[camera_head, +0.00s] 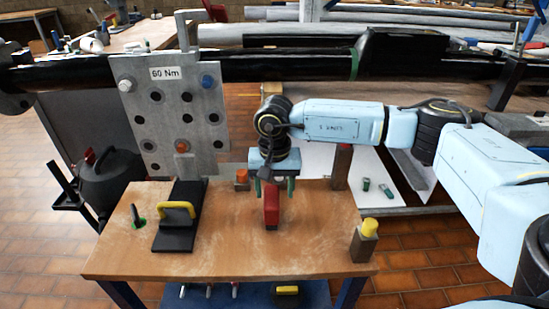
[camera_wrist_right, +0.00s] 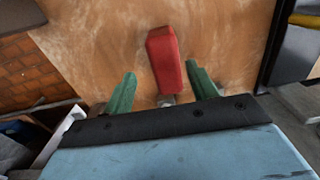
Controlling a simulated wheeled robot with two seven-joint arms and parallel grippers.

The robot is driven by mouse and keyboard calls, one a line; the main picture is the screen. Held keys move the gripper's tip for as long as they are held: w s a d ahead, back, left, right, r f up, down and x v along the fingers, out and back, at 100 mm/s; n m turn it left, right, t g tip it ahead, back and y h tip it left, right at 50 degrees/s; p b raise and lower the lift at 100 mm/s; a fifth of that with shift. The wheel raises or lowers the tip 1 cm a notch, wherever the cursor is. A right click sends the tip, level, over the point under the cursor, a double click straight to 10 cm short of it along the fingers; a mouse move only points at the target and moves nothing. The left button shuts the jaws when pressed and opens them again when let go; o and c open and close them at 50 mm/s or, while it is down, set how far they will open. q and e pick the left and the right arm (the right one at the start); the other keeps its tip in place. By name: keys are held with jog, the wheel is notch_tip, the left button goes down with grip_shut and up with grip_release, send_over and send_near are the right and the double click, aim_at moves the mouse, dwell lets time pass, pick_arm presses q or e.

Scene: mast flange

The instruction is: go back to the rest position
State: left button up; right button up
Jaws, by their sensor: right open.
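My right gripper (camera_head: 274,190) is over the wooden table (camera_head: 220,255), pointing down, its green fingers apart. A red block-like object (camera_head: 271,212) stands on the table at the gripper. In the right wrist view the red object (camera_wrist_right: 165,60) shows between and beyond the two open fingers (camera_wrist_right: 161,78), with gaps on both sides. Nothing is seen gripped. My left gripper is not in view.
A grey flange plate (camera_head: 170,110) marked "60 Nm" stands behind the table's left part. A black pad with a yellow handle (camera_head: 178,210) is at the left. A yellow-topped block (camera_head: 364,240) stands at the right corner, an orange-topped one (camera_head: 241,180) behind. The table's front is clear.

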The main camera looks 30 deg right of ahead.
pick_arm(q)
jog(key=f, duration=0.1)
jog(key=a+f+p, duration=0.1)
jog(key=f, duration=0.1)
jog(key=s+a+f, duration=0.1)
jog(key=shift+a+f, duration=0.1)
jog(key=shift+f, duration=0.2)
pick_arm(e)
notch_tip(320, 180, up, 8)
